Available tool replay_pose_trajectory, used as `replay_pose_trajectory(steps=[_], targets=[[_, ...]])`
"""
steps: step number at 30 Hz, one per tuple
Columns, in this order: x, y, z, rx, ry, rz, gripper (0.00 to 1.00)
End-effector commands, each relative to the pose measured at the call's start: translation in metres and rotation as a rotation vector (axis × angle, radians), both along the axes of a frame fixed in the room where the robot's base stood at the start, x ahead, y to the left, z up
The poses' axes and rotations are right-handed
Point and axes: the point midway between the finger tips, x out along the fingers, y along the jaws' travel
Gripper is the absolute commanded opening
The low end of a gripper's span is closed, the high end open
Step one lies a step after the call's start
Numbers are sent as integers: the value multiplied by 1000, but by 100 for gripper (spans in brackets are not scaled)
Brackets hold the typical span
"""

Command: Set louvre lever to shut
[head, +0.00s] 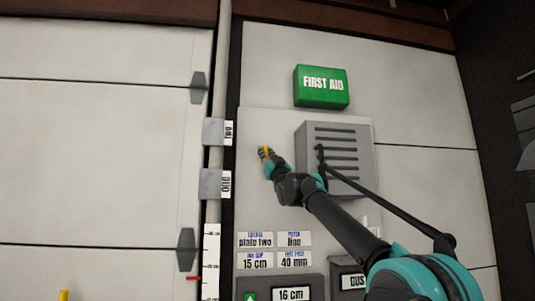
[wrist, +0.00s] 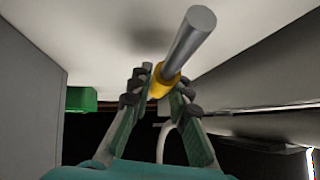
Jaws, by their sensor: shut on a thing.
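The louvre box (head: 350,135) is a grey vent with dark horizontal slats, mounted on the pale wall panel in the head view. My gripper (head: 268,157) is just left of the box, close to the panel. In the wrist view, my gripper (wrist: 157,92) is shut on a grey rod, the lever (wrist: 190,42), at its yellow part (wrist: 163,85). The yellow part also shows as a small patch at my fingertips in the head view (head: 264,152). The lever's mount and any open or shut markings are not clear in either view.
A green first aid box (head: 321,87) is above the louvre box. Plates marked two (head: 214,131) and one (head: 211,183) are at left beside a vertical pipe. Labels (head: 255,240) and a dark box reading 16 cm (head: 275,283) are below.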

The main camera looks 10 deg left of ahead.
Motion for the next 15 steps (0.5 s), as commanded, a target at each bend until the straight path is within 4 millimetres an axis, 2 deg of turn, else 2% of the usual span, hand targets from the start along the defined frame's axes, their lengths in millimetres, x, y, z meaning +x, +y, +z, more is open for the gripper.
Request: replay_pose_trajectory(steps=[15], targets=[[-11,40,-14,-434,-124,-1,0]])
